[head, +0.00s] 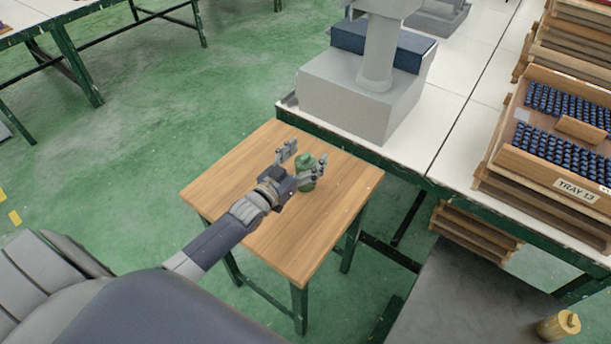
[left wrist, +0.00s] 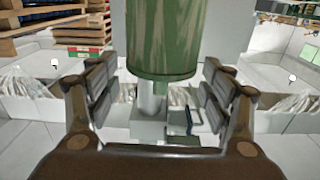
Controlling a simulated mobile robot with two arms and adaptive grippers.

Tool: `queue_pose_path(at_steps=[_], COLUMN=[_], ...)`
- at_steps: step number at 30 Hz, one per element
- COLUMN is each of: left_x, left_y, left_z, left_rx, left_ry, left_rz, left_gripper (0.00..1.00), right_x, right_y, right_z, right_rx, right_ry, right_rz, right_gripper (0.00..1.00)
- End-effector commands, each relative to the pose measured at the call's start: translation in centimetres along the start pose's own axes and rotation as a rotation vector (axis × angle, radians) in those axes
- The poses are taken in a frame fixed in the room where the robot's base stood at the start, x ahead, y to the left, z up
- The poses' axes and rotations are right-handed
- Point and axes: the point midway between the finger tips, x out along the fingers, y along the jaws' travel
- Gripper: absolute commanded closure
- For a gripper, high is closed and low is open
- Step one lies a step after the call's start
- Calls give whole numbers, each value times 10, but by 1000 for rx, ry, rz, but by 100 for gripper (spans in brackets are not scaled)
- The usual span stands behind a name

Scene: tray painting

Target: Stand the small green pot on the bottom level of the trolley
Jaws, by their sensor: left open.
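The small green pot (head: 306,178) stands on a small wooden table (head: 225,185) with green legs. My left gripper (head: 303,163) is at the pot, its fingers spread open. In the left wrist view the green pot (left wrist: 164,40) shows large between the two open fingers, with a gap visible on each side. The fingers do not appear to be closed on it. No trolley can be made out for certain; a dark grey surface (head: 465,300) at the lower right may be part of one, but its lower levels are hidden. My right gripper is not in view.
A white bench (head: 455,130) runs behind the small table, with a grey box-shaped machine (head: 345,100) on it. Wooden trays of dark blue pieces (head: 560,125) stand at the right. A gold container (head: 558,326) is at the lower right.

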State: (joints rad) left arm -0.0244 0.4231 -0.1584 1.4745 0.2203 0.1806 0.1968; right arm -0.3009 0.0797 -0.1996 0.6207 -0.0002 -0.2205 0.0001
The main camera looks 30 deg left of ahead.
Motion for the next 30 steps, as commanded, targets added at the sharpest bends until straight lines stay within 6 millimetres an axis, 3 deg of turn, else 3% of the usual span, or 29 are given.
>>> queue_pose_path(at_steps=[2, 12, 30], left_x=[0, 0, 0], left_y=[0, 0, 0], left_z=[0, 0, -10], left_rx=[0, 0, 1], left_ry=[0, 0, 5], left_rz=[0, 0, 1], left_gripper=[26, 100, 100], right_x=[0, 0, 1], right_y=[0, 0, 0], right_z=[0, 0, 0], right_rx=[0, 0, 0], right_ry=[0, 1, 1], right_rz=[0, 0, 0], right_gripper=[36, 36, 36])
